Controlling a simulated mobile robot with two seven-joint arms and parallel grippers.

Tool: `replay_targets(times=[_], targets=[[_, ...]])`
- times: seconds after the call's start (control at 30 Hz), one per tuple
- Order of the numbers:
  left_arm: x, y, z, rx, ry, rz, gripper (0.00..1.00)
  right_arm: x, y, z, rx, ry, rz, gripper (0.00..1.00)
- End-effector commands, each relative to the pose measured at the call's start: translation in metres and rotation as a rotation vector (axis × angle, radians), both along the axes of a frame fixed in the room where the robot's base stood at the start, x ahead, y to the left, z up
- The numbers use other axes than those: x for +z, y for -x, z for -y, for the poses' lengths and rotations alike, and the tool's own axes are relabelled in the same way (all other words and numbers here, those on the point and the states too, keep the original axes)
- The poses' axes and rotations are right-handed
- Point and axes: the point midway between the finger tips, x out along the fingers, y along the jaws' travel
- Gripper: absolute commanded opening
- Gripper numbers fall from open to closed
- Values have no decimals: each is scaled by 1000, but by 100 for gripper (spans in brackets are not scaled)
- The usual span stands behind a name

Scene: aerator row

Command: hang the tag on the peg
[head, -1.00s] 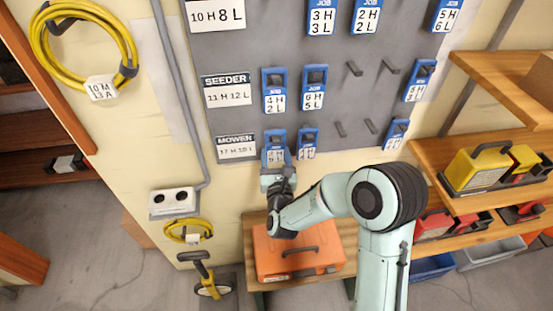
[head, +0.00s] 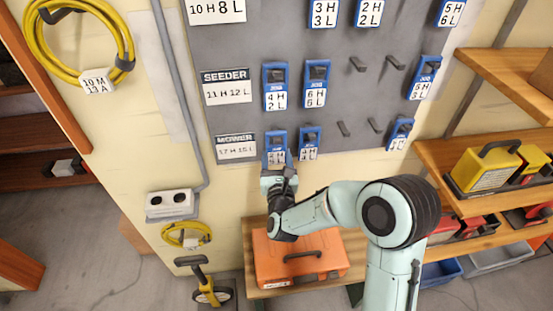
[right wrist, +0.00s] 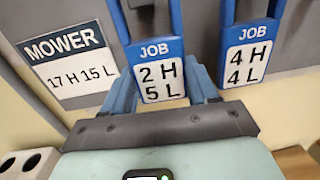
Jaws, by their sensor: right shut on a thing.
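A blue job tag with a white card reading 2 H 5 L (right wrist: 160,80) is between the fingers of my right gripper (right wrist: 162,92), which is shut on it. In the head view my right gripper (head: 278,174) is at the lower edge of the grey board, with the tag (head: 276,147) just above it at the first place in the mower row. A dark peg end (right wrist: 139,3) shows in the tag's upper opening. I cannot tell whether the peg passes through it. My left gripper is not in view.
A second tag reading 4 H 4 L (right wrist: 248,55) hangs close to the right of the held one. The mower label (right wrist: 68,66) is to the left. Empty pegs (head: 357,65) stand further right on the board. An orange case (head: 300,256) sits below my right arm.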

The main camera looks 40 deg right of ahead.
Motion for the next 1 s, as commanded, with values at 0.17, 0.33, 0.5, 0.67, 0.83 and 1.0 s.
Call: replay_targets(times=[0.17, 0.33, 0.5, 0.67, 0.83, 1.0], targets=[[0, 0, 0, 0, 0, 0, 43, 0, 0, 0, 0, 0, 0, 14], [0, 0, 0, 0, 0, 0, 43, 0, 0, 0, 0, 0, 0, 78], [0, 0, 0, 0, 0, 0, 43, 0, 0, 0, 0, 0, 0, 88], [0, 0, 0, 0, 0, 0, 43, 0, 0, 0, 0, -1, -1, 85], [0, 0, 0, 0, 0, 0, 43, 0, 0, 0, 0, -1, -1, 85], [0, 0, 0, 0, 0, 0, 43, 0, 0, 0, 0, 0, 0, 85]])
